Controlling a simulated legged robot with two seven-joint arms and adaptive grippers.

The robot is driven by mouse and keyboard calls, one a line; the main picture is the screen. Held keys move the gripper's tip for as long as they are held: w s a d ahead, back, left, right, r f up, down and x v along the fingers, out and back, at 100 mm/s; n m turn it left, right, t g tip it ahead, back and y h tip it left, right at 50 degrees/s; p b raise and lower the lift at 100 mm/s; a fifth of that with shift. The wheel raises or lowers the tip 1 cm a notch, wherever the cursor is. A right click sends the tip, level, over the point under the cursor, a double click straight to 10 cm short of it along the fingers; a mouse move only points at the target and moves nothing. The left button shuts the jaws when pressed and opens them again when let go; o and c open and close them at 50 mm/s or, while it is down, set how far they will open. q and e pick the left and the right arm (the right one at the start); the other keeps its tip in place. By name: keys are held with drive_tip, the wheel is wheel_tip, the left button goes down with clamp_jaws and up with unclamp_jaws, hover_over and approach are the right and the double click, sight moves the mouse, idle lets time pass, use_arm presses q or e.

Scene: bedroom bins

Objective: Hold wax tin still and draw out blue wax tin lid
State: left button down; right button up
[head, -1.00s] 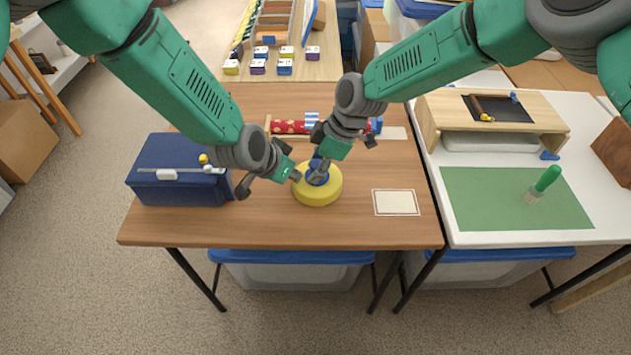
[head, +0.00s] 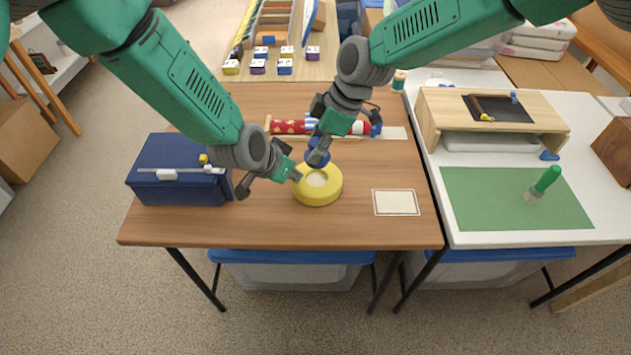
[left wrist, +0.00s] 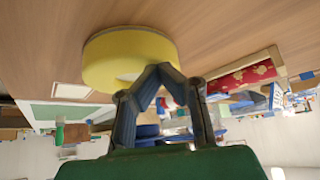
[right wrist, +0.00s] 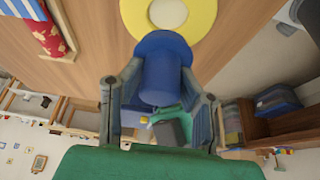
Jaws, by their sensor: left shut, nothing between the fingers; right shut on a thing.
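The wax tin (head: 319,193) is a round yellow ring-shaped body with a pale round middle, lying flat on the brown table. The blue wax tin lid (head: 318,157) is above and slightly behind it, apart from it. My right gripper (head: 322,149) is shut on the lid; the right wrist view shows the lid's blue stem (right wrist: 161,82) between the fingers and its wider disc toward the tin (right wrist: 205,38). My left gripper (head: 294,177) is shut and empty at the tin's left side. In the left wrist view its tips meet in front of the tin (left wrist: 110,65); I cannot tell whether they touch it.
A dark blue box (head: 165,185) stands left of my left gripper. A red patterned roll (head: 288,127) lies behind the lid. A pale card (head: 396,202) lies at the right front. A white table with a green mat (head: 500,200) adjoins on the right.

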use_arm(q)
drive_tip(key=shift+s, duration=0.1)
